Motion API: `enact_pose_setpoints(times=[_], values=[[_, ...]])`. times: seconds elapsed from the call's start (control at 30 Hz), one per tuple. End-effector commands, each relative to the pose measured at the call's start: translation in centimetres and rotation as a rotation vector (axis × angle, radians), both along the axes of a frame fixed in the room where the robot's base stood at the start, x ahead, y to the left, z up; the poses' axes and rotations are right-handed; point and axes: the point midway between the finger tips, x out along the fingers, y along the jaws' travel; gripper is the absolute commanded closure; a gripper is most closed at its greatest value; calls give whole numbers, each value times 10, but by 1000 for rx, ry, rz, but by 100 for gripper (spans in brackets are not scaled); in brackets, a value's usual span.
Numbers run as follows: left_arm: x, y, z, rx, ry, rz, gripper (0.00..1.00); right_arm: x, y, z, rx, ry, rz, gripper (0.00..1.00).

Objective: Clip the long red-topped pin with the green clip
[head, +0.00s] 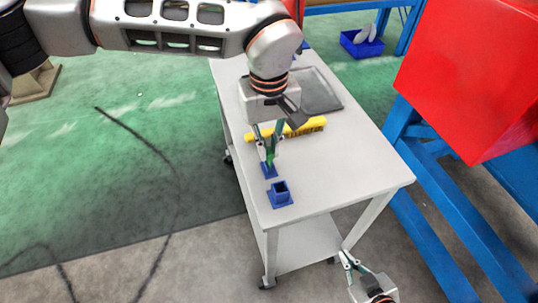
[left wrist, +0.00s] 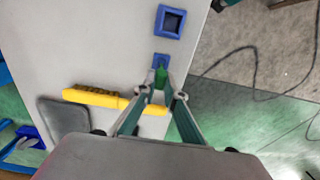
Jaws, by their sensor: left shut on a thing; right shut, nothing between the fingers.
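My left gripper (head: 269,150) is over the table, pointing down, shut on the small green clip (head: 270,158). In the left wrist view the green clip (left wrist: 161,77) sits between the fingertips (left wrist: 163,90). The clip is right by a small blue holder (head: 269,171), which also shows in the left wrist view (left wrist: 161,60); I cannot tell whether they touch. I cannot make out a long red-topped pin in either view. My right gripper (head: 346,259) is shut and empty, low beyond the table's right front corner.
A hollow square blue holder (head: 280,195) stands near the front edge of the white wheeled table (head: 345,180). A yellow-handled brush (head: 312,126) and a dark grey tray (head: 320,92) lie behind. A red box (head: 480,70) on blue stands is at right. The table's right side is clear.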

Motion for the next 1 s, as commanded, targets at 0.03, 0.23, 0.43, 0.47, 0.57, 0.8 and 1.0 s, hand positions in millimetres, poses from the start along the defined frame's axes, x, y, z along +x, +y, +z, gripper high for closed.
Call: enact_pose_setpoints(times=[0.03, 0.23, 0.43, 0.47, 0.57, 0.8, 1.0], values=[[0, 0, 1, 0, 0, 0, 100, 0, 0, 0, 0, 0, 0, 100], [0, 0, 9, 0, -3, 0, 100, 3, 0, 6, 0, -7, 0, 100], [0, 0, 18, 0, -4, 0, 100, 6, 0, 14, 1, -18, 1, 100], [0, 0, 20, 0, -4, 0, 100, 7, 0, 15, 0, -19, 0, 100], [0, 0, 24, 0, -3, 0, 100, 8, 0, 19, 0, -25, 0, 100], [1, 0, 35, 0, -3, 1, 100, 13, 0, 29, 1, -38, 0, 100], [1, 0, 44, 0, -3, 0, 100, 16, 1, 37, 1, -48, 0, 100]])
